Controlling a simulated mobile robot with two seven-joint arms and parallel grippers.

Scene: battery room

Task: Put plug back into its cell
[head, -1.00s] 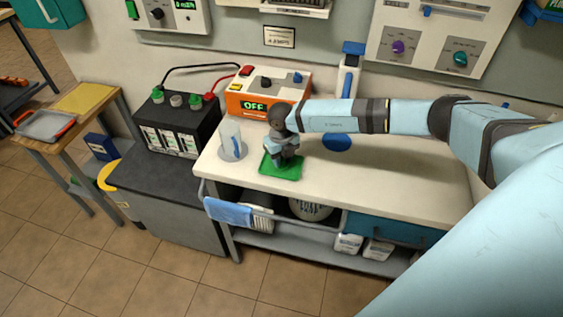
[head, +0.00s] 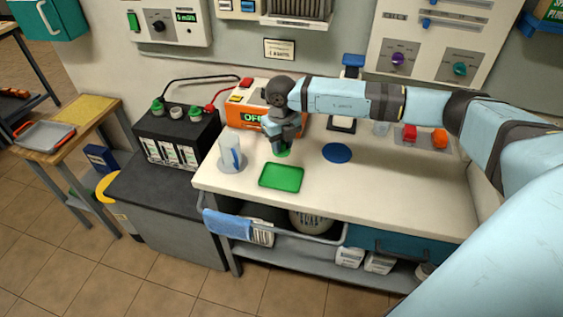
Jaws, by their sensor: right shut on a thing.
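My right gripper (head: 283,147) is shut on a green plug (head: 284,153), mostly hidden by the fingers. It holds the plug above the white bench, just behind the green tray (head: 282,177), which is empty. The black battery (head: 171,136) stands to the left on a dark cabinet. Its top has a green plug at the left (head: 157,106), another at the right (head: 195,115), and a greyish round spot (head: 176,112) between them; I cannot tell whether that is an open cell. My left gripper is not in view.
A clear jug (head: 231,154) stands on the bench between battery and tray. An orange charger (head: 245,108) is behind it, with black and red cables (head: 215,97) reaching the battery. A blue disc (head: 337,153) lies right of the tray. The bench's front right is clear.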

